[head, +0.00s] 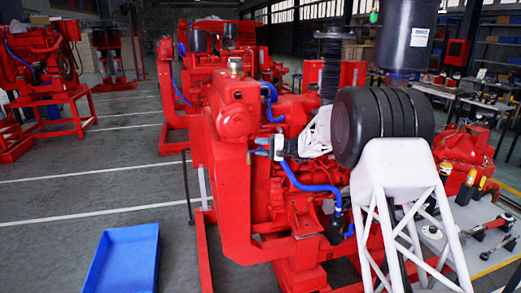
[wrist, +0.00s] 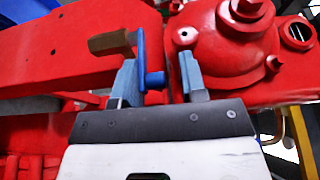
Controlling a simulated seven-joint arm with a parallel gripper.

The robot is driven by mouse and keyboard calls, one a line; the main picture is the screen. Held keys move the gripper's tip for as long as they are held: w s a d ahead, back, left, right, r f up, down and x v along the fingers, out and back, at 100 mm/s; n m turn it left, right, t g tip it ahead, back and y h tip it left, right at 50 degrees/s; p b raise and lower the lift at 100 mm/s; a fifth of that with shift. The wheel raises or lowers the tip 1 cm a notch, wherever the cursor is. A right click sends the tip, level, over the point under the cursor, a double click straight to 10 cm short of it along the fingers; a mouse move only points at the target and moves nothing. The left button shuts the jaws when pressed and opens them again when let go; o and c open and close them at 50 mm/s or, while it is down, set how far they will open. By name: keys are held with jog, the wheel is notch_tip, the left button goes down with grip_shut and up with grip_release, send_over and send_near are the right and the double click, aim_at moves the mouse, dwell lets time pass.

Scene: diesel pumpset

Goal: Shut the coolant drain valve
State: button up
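The coolant drain valve shows in the wrist view as a brass-brown body or spout (wrist: 110,42) with a blue lever (wrist: 141,57) against the red engine. A short blue stub sticks out to the right from the lever. My gripper (wrist: 160,66) is open, with the lever between its two grey-blue fingers. The lever is close beside the left finger; I cannot tell whether they touch. A clear gap separates it from the right finger. In the head view my gripper (head: 263,147) is at the upper front of the red engine (head: 232,190), and the valve is too small to make out.
Blue hoses (head: 310,186) run along the engine near my gripper. A red rounded housing (wrist: 232,35) stands close to the right finger. A blue tray (head: 123,260) lies on the floor at lower left. Tools lie on a bench (head: 480,245) at right. Open floor is at left.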

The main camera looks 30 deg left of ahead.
jog(key=shift+o, duration=0.8)
jog(key=shift+r, duration=0.15)
jog(key=shift+f, duration=0.2)
jog(key=shift+d, duration=0.1)
jog(key=shift+w+d, duration=0.15)
jog(key=shift+d, duration=0.05)
jog(key=v, duration=0.7)
jog(key=shift+w+d, duration=0.1)
jog(key=shift+r, duration=0.1)
